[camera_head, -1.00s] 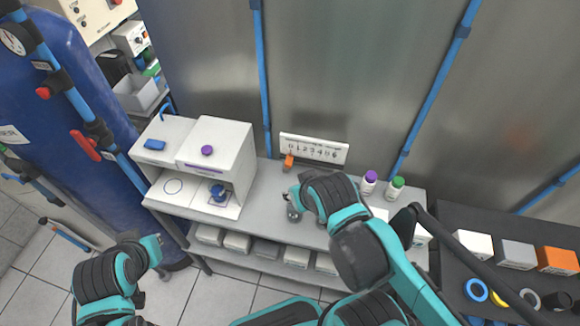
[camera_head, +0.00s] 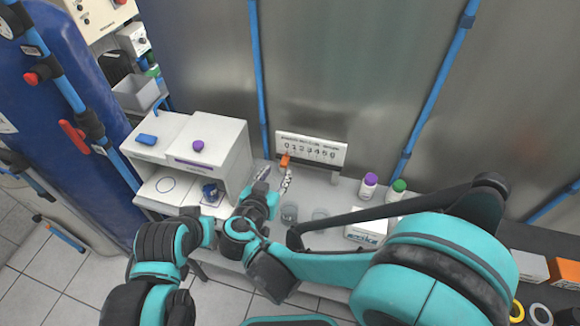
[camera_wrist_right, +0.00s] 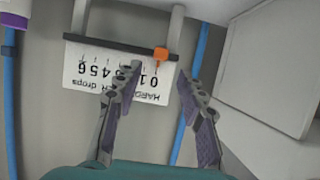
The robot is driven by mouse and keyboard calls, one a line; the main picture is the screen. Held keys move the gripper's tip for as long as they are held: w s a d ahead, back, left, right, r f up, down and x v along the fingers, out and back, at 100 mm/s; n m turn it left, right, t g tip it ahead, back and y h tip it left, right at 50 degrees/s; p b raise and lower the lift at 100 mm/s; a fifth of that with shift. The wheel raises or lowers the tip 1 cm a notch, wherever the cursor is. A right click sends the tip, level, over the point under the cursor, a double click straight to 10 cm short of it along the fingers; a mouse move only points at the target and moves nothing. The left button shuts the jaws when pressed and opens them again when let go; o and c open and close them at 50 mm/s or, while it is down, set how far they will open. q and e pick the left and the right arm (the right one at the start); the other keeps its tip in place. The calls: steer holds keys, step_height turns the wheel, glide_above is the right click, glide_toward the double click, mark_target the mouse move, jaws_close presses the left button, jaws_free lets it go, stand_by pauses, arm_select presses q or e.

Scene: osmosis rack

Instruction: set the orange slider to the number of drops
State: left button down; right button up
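The orange slider (camera_head: 285,160) sits at the 0 end of a white scale card (camera_head: 318,150) marked 0 to 6 at the back of the bench. In the right wrist view the slider (camera_wrist_right: 160,53) is on a dark rail above the upside-down card (camera_wrist_right: 105,75). My right gripper (camera_head: 275,180) is open and empty in front of the slider; in the wrist view its fingertips (camera_wrist_right: 159,72) are on either side below it, apart from it. My left gripper (camera_head: 208,232) is low in front of the bench; its fingers cannot be made out. No drops are discernible.
A white apparatus (camera_head: 230,150) with a purple knob (camera_head: 198,146) stands left of the gripper. Glass beakers (camera_head: 289,212), a purple-capped bottle (camera_head: 368,186) and a green-capped bottle (camera_head: 397,189) stand to the right. A metal wall rises behind.

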mark_target(284, 164)
steer(key=b+x, duration=0.1)
steer(key=x, duration=0.5)
steer(key=shift+w+d+f+b, duration=0.1)
steer(key=shift+w+f+b, duration=0.15)
steer(key=shift+b, duration=0.15)
steer(key=shift+r, duration=0.1)
jaws_close()
